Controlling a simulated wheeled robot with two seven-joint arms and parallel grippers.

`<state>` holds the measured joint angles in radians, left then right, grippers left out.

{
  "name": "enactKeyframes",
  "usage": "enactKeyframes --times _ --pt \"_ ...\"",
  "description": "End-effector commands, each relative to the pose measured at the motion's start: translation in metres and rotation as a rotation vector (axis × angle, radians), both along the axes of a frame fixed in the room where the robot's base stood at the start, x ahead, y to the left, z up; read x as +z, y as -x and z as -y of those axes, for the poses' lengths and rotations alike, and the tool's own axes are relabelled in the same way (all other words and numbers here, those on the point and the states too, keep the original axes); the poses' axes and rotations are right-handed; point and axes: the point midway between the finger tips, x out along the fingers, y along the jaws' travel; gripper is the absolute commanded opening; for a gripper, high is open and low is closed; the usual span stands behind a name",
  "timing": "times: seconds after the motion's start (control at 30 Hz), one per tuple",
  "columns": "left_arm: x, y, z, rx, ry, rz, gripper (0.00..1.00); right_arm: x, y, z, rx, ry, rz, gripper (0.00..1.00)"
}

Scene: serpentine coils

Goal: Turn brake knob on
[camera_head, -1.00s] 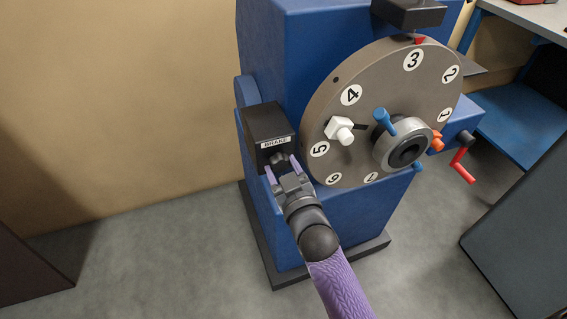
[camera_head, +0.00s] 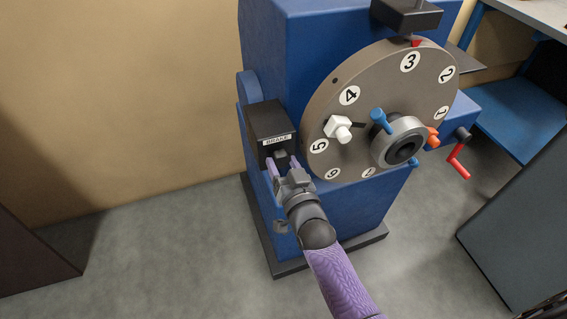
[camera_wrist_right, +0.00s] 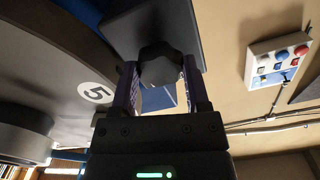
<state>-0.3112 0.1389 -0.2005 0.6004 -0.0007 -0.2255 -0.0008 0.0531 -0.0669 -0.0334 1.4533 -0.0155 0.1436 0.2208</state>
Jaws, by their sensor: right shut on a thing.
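The black brake box (camera_head: 270,125) with its white BRAKE label is fixed to the left side of the blue machine (camera_head: 300,50). My right gripper (camera_head: 283,165) is at the front of this box, just below the label. In the right wrist view its two fingers are on either side of the dark brake knob (camera_wrist_right: 160,66), and the gripper is shut on it. In the head view the knob (camera_head: 281,157) shows partly between the fingers. My left gripper is not in view.
A large grey numbered disc (camera_head: 375,85) is close to the right of my right gripper, with a white block (camera_head: 338,128) and a blue handle (camera_head: 380,119). A red crank (camera_head: 458,162) is farther right. The floor at left is clear. The wrist view shows a wall button panel (camera_wrist_right: 279,60).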

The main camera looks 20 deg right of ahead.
Motion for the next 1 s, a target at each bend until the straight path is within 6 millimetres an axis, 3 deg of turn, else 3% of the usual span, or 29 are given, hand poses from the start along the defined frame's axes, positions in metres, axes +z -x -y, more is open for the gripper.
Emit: enactKeyframes --times 0.37,0.4,0.53,0.83,1.0 --pt "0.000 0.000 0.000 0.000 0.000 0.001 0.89 -0.001 0.000 0.000 0.000 -0.006 -0.003 0.01" --pt "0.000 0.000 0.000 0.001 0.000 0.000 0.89 -0.001 0.000 0.000 0.000 -0.006 -0.003 0.68" --pt "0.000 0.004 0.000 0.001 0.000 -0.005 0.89 -0.001 0.000 0.000 0.001 -0.005 -0.002 0.95" --pt "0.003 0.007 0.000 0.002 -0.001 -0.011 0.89 0.001 0.002 0.000 0.000 -0.004 -0.001 0.95" --pt "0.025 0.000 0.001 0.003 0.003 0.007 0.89 0.006 0.033 0.001 0.000 -0.003 -0.004 0.95"
